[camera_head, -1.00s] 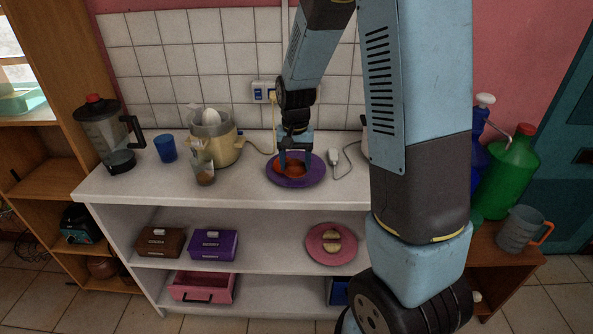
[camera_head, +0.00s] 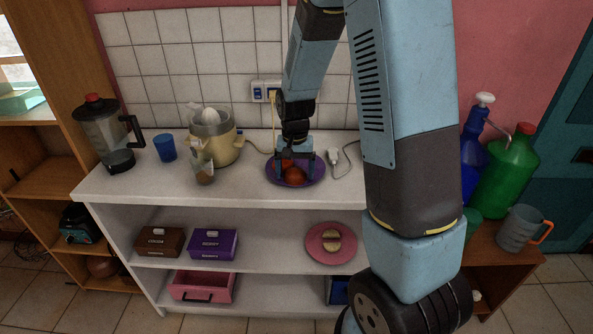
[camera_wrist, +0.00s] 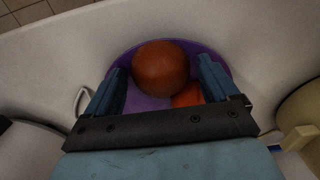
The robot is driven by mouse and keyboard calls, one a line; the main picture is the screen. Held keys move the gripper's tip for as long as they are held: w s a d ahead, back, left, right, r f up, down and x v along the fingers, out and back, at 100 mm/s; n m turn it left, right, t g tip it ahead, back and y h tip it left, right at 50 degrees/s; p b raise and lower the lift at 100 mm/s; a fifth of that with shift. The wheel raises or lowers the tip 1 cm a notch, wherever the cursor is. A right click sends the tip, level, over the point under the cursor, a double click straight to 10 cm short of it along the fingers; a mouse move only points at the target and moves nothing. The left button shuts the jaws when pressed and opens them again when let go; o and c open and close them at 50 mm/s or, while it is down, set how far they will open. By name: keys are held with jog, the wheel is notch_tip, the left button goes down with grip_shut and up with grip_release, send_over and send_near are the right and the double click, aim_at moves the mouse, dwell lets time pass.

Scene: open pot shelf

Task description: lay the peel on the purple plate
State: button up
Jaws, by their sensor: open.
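The purple plate (camera_head: 316,172) lies on the white counter below my gripper (camera_head: 292,160). Two orange-red pieces rest on it: a rounded one (camera_head: 295,175) towards the front, and another (camera_wrist: 187,95) partly hidden behind my gripper in the wrist view. I cannot tell for sure which one is the peel. In the wrist view my gripper (camera_wrist: 161,72) is open, its fingers well apart over the plate (camera_wrist: 150,103), with the rounded piece (camera_wrist: 160,68) showing between and beyond the tips. I see no finger clearly pressing on either piece.
A juicer (camera_head: 216,140), a small glass (camera_head: 201,168) and a blue cup (camera_head: 165,148) stand left of the plate. A white plug with a cord (camera_head: 334,157) lies close on its right. A pink plate (camera_head: 325,256) with two tan pieces is on the shelf below.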

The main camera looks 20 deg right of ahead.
aim_at(295, 170)
notch_tip(295, 170, up, 11)
jog(key=s+d+r+n+t, duration=0.1)
jog(key=s+d+r+t, duration=0.1)
jog(key=s+r, duration=0.5)
jog(key=s+d+r+n+t, duration=0.1)
jog(key=s+r, duration=0.7)
jog(key=s, duration=0.8)
jog(key=n+t, duration=0.1)
jog(key=t, duration=0.1)
jog(key=shift+s+d+r+n+t, duration=0.2)
jog(key=shift+d+r+n+t, duration=0.1)
jog(key=shift+d, duration=0.1)
jog(key=shift+o, duration=0.4)
